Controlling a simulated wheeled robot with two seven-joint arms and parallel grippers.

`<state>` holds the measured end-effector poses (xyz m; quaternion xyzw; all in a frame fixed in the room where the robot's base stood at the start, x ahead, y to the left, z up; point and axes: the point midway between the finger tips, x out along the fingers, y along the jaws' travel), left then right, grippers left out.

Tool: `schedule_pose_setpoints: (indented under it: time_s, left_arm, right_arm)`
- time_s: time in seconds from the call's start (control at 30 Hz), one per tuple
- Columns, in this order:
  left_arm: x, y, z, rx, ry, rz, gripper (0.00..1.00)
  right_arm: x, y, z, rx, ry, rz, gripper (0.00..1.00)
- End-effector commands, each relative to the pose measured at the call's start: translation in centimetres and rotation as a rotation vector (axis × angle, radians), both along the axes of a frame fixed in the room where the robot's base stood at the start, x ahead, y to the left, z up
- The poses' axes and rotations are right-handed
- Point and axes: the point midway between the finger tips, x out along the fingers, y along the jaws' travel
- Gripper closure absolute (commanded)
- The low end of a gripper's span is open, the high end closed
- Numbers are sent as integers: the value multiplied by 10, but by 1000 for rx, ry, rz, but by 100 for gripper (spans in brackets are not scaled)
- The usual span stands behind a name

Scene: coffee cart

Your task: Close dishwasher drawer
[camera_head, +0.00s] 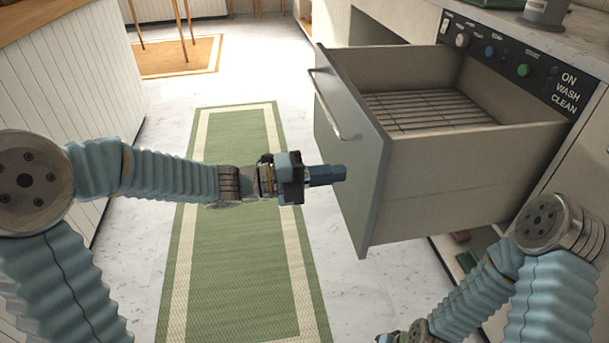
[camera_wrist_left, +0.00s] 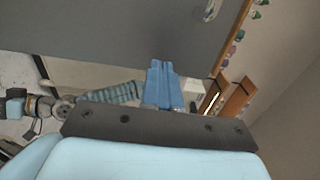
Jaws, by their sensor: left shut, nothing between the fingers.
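The dishwasher drawer (camera_head: 455,185) is pulled out from the counter, with a wire rack (camera_head: 425,110) inside that looks empty. Its grey front panel (camera_head: 345,165) has a metal bar handle (camera_head: 330,105) near the top. My left gripper (camera_head: 340,173) is shut and empty, pointing at the front panel below the handle; I cannot tell if it touches. In the left wrist view the shut blue fingers (camera_wrist_left: 162,75) lie before the grey panel (camera_wrist_left: 140,35). My right arm is at the lower right, and its gripper fingers do not show clearly.
A control panel (camera_head: 520,65) with knobs and the words ON, WASH, CLEAN is above the drawer. A green mat (camera_head: 235,240) lies on the pale floor under my left arm. A white panelled counter (camera_head: 60,85) stands at the left. Floor between is free.

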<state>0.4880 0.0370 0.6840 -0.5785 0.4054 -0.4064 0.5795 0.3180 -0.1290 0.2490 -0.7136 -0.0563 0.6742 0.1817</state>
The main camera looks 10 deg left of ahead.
Motion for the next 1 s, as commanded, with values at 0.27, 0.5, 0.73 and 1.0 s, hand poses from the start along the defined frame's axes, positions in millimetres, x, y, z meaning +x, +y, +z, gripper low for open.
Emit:
schedule_pose_setpoints:
  time_s: [0.27,0.5,0.73,1.0]
  left_arm:
    - [13,-36,0,-1,2,-2,100]
    - [15,-42,0,-1,2,0,100]
    - [15,-42,0,-1,2,0,100]
    - [22,-63,-4,-2,2,-4,100]
  right_arm:
    - [0,1,1,1,0,1,100]
    - [0,1,2,1,0,1,100]
    - [0,1,1,1,0,1,100]
    - [1,-1,-11,-2,-1,-3,100]
